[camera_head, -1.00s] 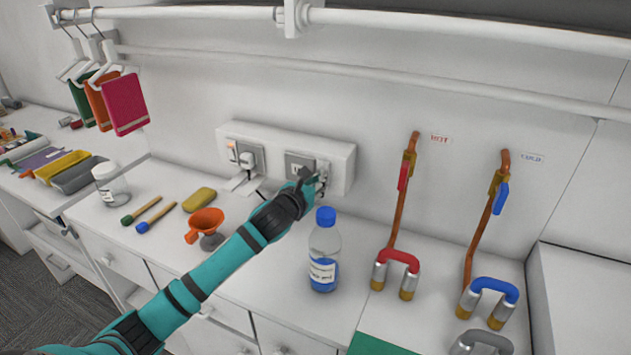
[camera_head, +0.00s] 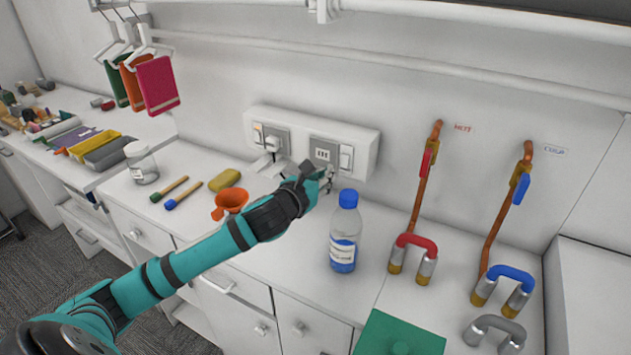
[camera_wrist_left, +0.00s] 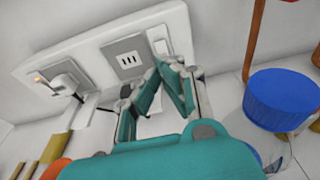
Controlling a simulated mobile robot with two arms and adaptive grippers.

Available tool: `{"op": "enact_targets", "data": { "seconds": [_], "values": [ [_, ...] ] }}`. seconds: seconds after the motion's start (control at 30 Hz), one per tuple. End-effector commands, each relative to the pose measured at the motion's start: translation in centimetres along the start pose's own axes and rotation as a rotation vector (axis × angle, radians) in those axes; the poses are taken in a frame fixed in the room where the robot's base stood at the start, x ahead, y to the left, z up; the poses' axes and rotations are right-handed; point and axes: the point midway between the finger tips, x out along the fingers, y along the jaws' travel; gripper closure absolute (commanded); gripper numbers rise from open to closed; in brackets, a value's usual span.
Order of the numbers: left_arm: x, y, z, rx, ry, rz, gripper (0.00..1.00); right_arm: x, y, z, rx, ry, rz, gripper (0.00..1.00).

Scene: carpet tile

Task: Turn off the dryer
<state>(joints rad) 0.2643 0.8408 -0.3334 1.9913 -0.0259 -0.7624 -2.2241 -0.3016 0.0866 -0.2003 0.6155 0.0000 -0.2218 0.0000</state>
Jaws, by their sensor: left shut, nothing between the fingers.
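No dryer can be made out for certain. A white wall panel (camera_head: 365,143) holds two grey sockets. The left socket (camera_head: 277,138) has a white plug (camera_head: 272,144) in it, and a small orange light (camera_head: 258,128) shows beside it; the light is also in the wrist view (camera_wrist_left: 38,79). The right socket (camera_head: 323,151) is empty, with a white rocker switch (camera_head: 346,157) at its right. My left gripper (camera_head: 322,176) is shut and empty, just in front of and below the right socket. In the wrist view its teal fingertips (camera_wrist_left: 170,66) are near the switch's lower end; contact cannot be told.
A blue-capped bottle (camera_head: 345,235) stands close to the right of my gripper. An orange funnel (camera_head: 230,200), a yellow sponge (camera_head: 224,181) and two brushes lie left. A rail (camera_head: 450,70) runs above.

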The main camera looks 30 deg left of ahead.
Motion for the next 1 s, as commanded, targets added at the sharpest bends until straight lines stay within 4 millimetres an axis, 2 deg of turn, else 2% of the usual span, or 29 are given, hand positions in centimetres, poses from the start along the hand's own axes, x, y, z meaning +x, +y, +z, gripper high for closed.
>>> {"op": "enact_targets", "data": {
  "seconds": [0.03,0.13,0.3,0.53,0.87,1.0],
  "values": [
    [-0.9,0.0,0.1,0.005,-0.002,-0.003,1.00,0.4,0.0,-1.0,0.000,0.016,0.001,0.60],
    [-2.3,0.0,0.4,0.003,-0.001,-0.002,1.00,0.7,-0.1,-2.2,0.002,0.035,0.000,0.60],
    [-3.4,-0.1,0.8,0.000,0.000,-0.002,1.00,0.9,-0.6,-1.7,0.004,0.028,-0.007,0.60],
    [-3.6,-0.1,0.9,-0.001,0.000,-0.001,1.00,0.8,-1.1,0.2,0.004,-0.002,-0.012,0.60],
    [-3.5,-0.1,0.9,-0.001,0.000,-0.001,1.00,0.8,-0.8,-0.1,0.004,0.004,-0.009,0.60],
    [-3.5,-0.1,0.9,-0.001,0.000,-0.001,1.00,0.8,-0.5,-0.8,0.003,0.015,-0.005,0.60]
  ]
}}
